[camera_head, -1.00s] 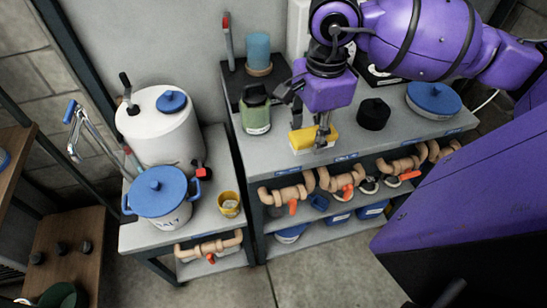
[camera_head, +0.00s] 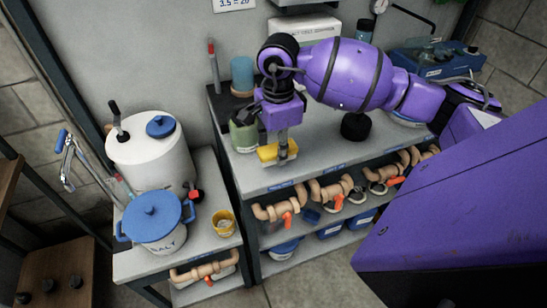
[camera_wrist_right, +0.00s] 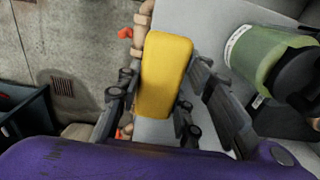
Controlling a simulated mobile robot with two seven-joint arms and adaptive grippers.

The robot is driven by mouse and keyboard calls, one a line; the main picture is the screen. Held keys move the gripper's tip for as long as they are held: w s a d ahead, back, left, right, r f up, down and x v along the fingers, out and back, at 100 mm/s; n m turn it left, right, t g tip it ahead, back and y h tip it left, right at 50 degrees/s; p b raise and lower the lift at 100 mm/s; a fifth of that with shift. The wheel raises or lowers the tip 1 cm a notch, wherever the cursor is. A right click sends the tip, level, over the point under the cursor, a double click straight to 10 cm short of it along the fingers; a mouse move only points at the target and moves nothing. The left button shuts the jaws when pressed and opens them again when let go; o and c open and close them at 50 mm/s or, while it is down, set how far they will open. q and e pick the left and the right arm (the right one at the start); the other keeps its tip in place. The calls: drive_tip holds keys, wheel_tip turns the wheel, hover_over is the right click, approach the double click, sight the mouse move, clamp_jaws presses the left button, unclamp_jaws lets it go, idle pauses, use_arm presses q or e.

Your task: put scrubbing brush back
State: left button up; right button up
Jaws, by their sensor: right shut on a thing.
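The scrubbing brush appears as a yellow block (camera_head: 271,153) near the front edge of the grey bench top (camera_head: 330,160). My right gripper (camera_head: 281,146) points down from above and is shut on it. In the right wrist view the yellow block (camera_wrist_right: 165,75) lies between the two dark fingers of the right gripper (camera_wrist_right: 163,95). Its underside is hidden, and I cannot tell whether it touches the bench. My left gripper is not in view.
A green jar (camera_head: 243,134) stands just left of the gripper; a blue cylinder (camera_head: 242,75) stands behind it. A black knob-like object (camera_head: 355,126) is to the right. Pipes with orange handles (camera_head: 287,219) run below the front edge. A white tank (camera_head: 152,155) and blue pot (camera_head: 155,218) stand left.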

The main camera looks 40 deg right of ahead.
hover_over(273, 167)
wheel_tip(273, 167, down, 4)
drive_tip(key=shift+f, duration=1.45)
drive_tip(key=shift+s+f, duration=0.1)
drive_tip(key=shift+f, duration=0.15)
drive_tip(key=o, duration=1.1)
